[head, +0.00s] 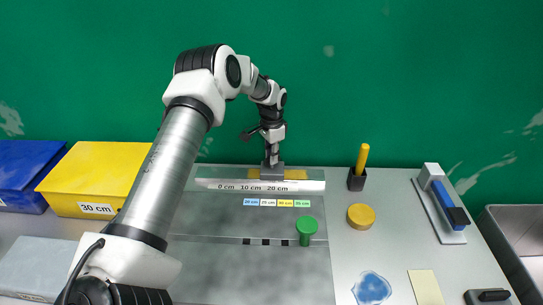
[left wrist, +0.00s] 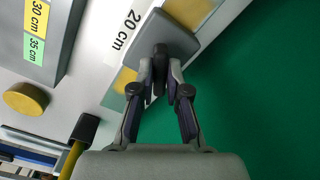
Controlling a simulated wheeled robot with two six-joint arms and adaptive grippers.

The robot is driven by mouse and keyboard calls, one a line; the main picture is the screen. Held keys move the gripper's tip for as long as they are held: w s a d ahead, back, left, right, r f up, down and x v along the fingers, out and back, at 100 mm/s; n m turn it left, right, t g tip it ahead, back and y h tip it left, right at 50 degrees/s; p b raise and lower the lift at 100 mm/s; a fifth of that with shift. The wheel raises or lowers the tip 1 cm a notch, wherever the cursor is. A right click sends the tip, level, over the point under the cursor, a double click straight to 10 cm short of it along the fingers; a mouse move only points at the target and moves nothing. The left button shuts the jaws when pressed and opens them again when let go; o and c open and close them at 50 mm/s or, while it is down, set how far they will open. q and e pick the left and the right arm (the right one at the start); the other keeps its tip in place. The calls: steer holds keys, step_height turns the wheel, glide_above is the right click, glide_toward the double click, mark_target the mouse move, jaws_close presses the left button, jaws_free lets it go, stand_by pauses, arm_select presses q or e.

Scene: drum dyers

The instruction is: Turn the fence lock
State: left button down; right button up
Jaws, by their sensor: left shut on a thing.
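The fence (head: 235,185) is a pale strip with a scale marked 0 cm, 10 cm and 20 cm at the back of the grey machine bed. A grey block (head: 272,174) sits on it near the 20 cm mark, over a yellow stripe. In the left wrist view the dark fence lock (left wrist: 160,52) stands out from this grey block (left wrist: 182,40). My left gripper (head: 271,159) reaches down from above the block. Its fingers (left wrist: 160,80) are closed around the dark lock's end. The lock is mostly hidden in the head view. My right gripper is not in view.
A green knob (head: 306,229) stands at the bed's front right. To the right are a yellow round thing (head: 361,216), a dark holder with a yellow stick (head: 359,168) and a blue-handled tool (head: 446,205). Yellow (head: 97,178) and blue boxes (head: 30,175) stand left.

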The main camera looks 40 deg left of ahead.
arm_select(q)
steer(key=m, duration=0.6)
steer(key=shift+s+f+m+b, duration=0.1)
steer(key=shift+f+m+b, duration=0.1)
steer(key=shift+m+b, duration=0.15)
steer(key=shift+f, duration=0.1)
steer(key=c, duration=1.2)
jaws_free()
steer(key=shift+o, duration=0.2)
step_height(320, 180, up, 12)
steer(key=shift+w, duration=0.2)
